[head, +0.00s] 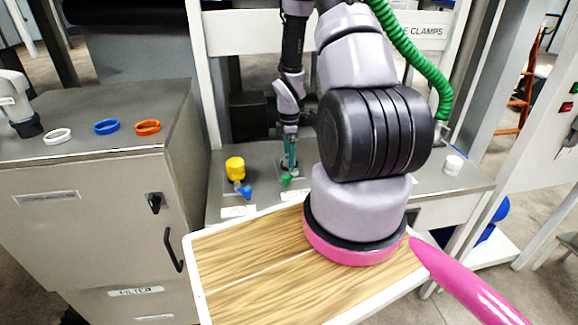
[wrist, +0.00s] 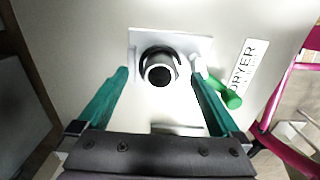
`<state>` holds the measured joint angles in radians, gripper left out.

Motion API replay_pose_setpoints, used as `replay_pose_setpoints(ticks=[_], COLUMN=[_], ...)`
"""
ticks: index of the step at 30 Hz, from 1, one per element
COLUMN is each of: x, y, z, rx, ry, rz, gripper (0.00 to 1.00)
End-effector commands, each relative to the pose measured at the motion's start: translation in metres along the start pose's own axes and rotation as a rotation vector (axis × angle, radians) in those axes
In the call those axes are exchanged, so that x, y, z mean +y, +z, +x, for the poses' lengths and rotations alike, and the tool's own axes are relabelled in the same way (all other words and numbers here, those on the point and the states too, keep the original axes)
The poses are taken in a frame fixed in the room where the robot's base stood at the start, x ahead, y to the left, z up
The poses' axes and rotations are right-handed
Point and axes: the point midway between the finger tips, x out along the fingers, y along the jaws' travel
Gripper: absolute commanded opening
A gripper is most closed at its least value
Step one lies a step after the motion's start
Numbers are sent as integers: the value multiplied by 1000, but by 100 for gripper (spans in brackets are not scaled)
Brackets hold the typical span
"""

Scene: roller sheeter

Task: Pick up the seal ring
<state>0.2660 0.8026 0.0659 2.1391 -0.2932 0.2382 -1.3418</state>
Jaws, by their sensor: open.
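I cannot tell which ring the task means. In the wrist view, a black ring (wrist: 146,56) shows around a round pipe end (wrist: 159,73) on a pale square plate. My gripper (head: 289,160) is over the grey bench, far to the right of the cabinet rings. It also shows in the wrist view (wrist: 159,78), its teal fingers apart on either side of the pipe end, with nothing held between them.
A green handle (wrist: 232,98) is beside the pipe end, near a DRYER label (wrist: 243,75). A yellow-capped fitting (head: 235,168) with a blue handle stands to the left on the bench. A white cap (head: 453,164) is at the right. The grey cabinet (head: 95,190) stands left.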

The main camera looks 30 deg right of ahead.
Motion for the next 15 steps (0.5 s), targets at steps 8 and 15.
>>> replay_pose_setpoints(ticks=[8,15], x=[0,0], y=[0,0], z=[26,26], rx=[0,0], ry=[0,0], rz=[0,0], gripper=[100,77])
